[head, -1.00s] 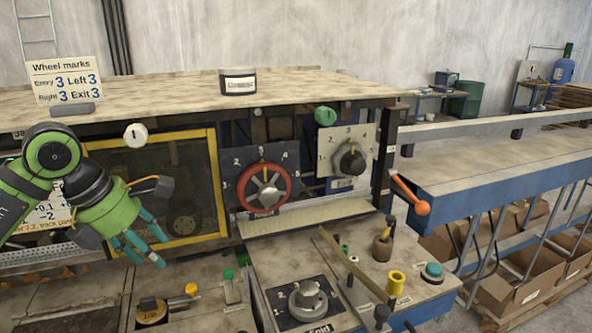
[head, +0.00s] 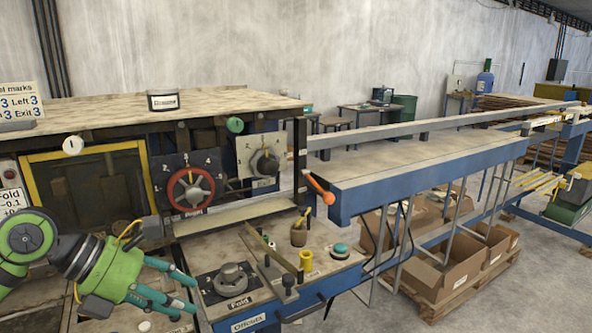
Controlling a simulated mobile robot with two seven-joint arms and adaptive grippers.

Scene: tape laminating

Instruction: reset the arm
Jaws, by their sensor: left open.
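My left gripper (head: 183,294) comes in from the lower left, a green and black hand with teal fingers. It is open and empty, in front of the machine (head: 90,107) and just left of the black fold dial (head: 231,280). I cannot tell whether its fingers touch the panel below them. The red wheel (head: 191,189) and the upper right black knob (head: 264,163) are clear of it. The orange-tipped lever (head: 318,187) stands at the machine's right end. My right gripper is not in view.
A long blue-framed table (head: 420,160) runs off to the right. Cardboard boxes (head: 440,275) sit on a pallet under it. The floor at the lower right is clear.

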